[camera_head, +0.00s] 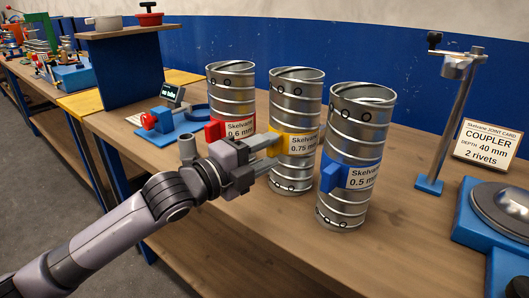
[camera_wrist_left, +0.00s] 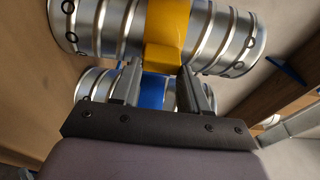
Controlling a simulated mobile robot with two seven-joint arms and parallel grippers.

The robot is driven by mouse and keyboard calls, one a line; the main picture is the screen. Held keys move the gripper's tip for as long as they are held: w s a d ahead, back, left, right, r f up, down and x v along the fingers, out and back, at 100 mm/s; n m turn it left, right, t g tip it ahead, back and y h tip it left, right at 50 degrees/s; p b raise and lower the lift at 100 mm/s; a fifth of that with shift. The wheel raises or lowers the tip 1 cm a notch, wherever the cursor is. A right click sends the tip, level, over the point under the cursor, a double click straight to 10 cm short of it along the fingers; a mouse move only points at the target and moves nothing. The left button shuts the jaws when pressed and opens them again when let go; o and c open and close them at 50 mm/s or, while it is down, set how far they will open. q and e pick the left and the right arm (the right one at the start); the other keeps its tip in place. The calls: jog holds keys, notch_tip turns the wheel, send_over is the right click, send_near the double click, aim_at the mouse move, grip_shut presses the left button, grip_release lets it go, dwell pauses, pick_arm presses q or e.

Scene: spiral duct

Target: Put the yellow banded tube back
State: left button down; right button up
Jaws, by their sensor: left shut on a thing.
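The yellow banded tube (camera_head: 296,96) is a silver spiral duct with a yellow band and grip and a 0.75 mm label. It is upright, between the red banded tube (camera_head: 232,91) on the left and the blue banded tube (camera_head: 356,135) on the right. My left gripper (camera_head: 272,144) is shut on its yellow grip, from the left. The wrist view shows the gripper's two fingers (camera_wrist_left: 160,82) at the yellow band (camera_wrist_left: 166,35). Whether the tube's base touches the bench is hard to tell. My right gripper is not in view.
The wooden bench (camera_head: 265,232) has free room in front of the tubes. A blue stand with a metal post (camera_head: 449,125), a coupler card (camera_head: 487,146) and a blue machine (camera_head: 480,235) are at the right. A blue device (camera_head: 163,125) is behind left.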

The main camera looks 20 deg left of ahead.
pick_arm(q)
jog(key=c, duration=1)
grip_release()
jog(key=shift+f, duration=0.1)
jog(key=o, duration=0.4)
jog(key=shift+o, duration=0.2)
